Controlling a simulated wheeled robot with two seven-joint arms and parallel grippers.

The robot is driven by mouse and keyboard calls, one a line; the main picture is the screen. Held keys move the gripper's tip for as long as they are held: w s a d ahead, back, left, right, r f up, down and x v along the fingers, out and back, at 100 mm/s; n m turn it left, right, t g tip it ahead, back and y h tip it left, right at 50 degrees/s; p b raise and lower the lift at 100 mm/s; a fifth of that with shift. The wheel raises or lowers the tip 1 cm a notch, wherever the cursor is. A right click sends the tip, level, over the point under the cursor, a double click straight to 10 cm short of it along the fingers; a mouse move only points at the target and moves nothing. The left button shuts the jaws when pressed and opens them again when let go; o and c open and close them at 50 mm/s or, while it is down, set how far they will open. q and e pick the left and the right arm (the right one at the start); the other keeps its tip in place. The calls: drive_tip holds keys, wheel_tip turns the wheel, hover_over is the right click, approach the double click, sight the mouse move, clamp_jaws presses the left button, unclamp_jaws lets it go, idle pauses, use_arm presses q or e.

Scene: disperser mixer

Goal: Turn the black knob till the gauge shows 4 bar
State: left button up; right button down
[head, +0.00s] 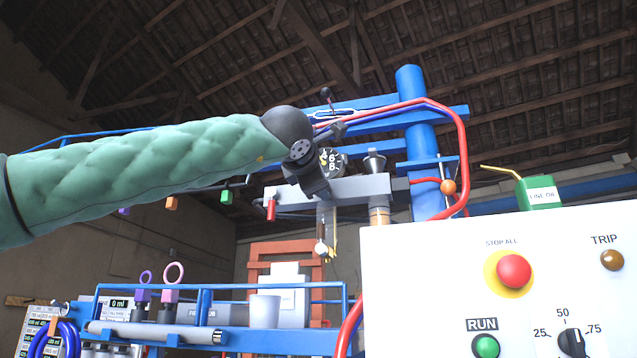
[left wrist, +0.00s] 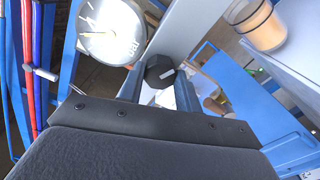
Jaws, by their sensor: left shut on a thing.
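The black knob (left wrist: 159,71) is a dark faceted knob on the grey unit, between the two fingers of my left gripper (left wrist: 160,90). In the head view my left gripper (head: 316,186) is at the grey unit (head: 358,188) and hides the knob. The gripper is shut on the knob. The round gauge (head: 332,163) shows partly behind the gripper, with a 6 and an 8 visible. It also shows in the left wrist view (left wrist: 108,32), pale, with a yellow needle; its reading is not clear. My right gripper is in neither view.
A dark-topped fitting (head: 375,164) with an amber bowl (head: 379,212) stands right of the gauge. A blue column (head: 412,140) and red hose (head: 464,140) are close by. A white control panel (head: 430,285) with a red stop button (head: 514,270) fills the lower right.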

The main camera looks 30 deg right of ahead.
use_arm(q)
drive_tip(key=shift+m, duration=0.6)
drive_tip(key=shift+f, duration=0.1)
drive_tip(key=o, duration=1)
drive_tip(key=shift+c, duration=0.2)
drive_tip(key=b+v, duration=0.1)
drive_tip(key=v, duration=0.6)
drive_tip(key=shift+s+a, duration=0.25)
drive_tip(key=shift+s, duration=0.05)
